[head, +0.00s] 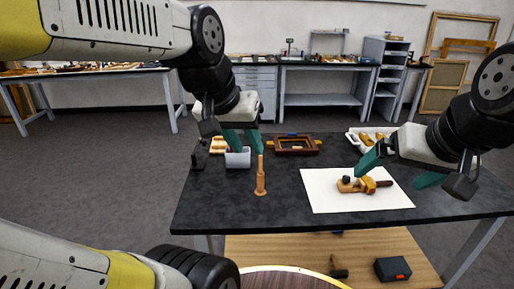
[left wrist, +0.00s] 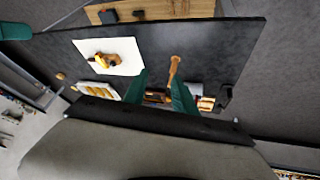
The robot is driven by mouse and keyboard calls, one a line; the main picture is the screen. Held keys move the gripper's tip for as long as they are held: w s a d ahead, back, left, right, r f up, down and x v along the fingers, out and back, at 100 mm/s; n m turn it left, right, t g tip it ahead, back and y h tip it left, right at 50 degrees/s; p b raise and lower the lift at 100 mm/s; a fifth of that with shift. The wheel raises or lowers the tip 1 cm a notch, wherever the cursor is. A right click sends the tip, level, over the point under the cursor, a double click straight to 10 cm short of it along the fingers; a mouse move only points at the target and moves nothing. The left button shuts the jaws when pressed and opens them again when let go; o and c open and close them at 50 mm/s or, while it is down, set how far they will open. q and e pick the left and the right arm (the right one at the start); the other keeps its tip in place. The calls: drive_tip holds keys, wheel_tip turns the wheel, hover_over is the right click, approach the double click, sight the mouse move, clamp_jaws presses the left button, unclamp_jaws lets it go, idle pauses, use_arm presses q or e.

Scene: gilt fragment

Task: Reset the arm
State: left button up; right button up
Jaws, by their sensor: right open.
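My left gripper (head: 243,143) hangs above the back left of the dark worktable (head: 225,205). Its green fingers are apart, and in the left wrist view (left wrist: 157,92) nothing is held between them. My right gripper (head: 397,170) is over the right part of the table, near the white sheet (head: 325,198). Its green fingers are spread wide and look empty.
An orange-brown wooden piece (head: 363,184) lies on the sheet. A grey container (head: 238,158), a brown frame (head: 296,145) and a white tray (head: 355,139) stand along the back. A hammer (head: 338,268) and black box (head: 393,269) are on the lower shelf. The front left tabletop is clear.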

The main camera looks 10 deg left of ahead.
use_arm(q)
drive_tip(key=shift+s+d+f+t, duration=0.1)
drive_tip(key=shift+s+f+t, duration=0.15)
drive_tip(key=shift+s, duration=0.35)
drive_tip(key=shift+s+d+f+t, duration=0.15)
drive_tip(key=shift+s+f, duration=0.2)
drive_tip(key=shift+s, duration=0.25)
idle(0.5)
